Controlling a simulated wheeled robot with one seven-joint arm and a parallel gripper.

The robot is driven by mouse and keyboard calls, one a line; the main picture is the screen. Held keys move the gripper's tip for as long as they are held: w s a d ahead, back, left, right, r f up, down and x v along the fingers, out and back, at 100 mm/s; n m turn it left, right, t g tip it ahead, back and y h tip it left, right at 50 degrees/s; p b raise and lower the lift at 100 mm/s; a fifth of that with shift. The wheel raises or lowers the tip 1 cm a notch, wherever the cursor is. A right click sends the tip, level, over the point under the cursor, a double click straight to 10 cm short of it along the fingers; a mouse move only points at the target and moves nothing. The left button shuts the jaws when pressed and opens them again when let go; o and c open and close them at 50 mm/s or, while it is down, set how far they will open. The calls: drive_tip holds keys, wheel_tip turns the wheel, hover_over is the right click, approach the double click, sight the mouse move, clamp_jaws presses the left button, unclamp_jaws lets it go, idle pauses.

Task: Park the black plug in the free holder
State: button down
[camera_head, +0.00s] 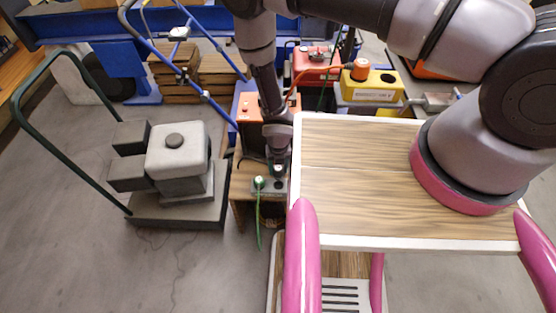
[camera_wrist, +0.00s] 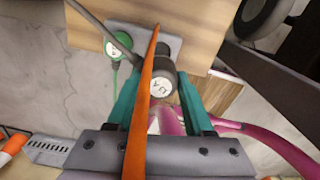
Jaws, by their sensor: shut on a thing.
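The black plug (camera_wrist: 160,88), with a white label on its end, sits between the teal fingers of my gripper (camera_wrist: 158,100) in the wrist view. My gripper is shut on it. In the head view my gripper (camera_head: 279,150) points down over the grey holder plate (camera_head: 270,189). The plate (camera_wrist: 172,43) is just beyond the plug in the wrist view. A dark round shape shows behind the plug, partly hidden; I cannot tell if it is a holder, or whether the plug touches the plate. A green plug (camera_wrist: 113,50) stands at the plate's left side; the head view shows it too (camera_head: 259,182).
An orange cable (camera_wrist: 146,90) crosses close in front of my gripper. The green cable (camera_head: 260,230) hangs from the plate. A yellow box (camera_head: 375,88) and red box (camera_head: 316,66) stand behind. A loaded trolley (camera_head: 177,210) stands at left, with bare floor in front.

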drive_tip(key=shift+f, duration=1.95)
drive_tip(key=shift+f, duration=2.2)
drive_tip(key=shift+c, duration=1)
unclamp_jaws()
drive_tip(key=shift+r, duration=0.15)
wheel_tip(320, 180, up, 10)
drive_tip(key=shift+r, duration=0.25)
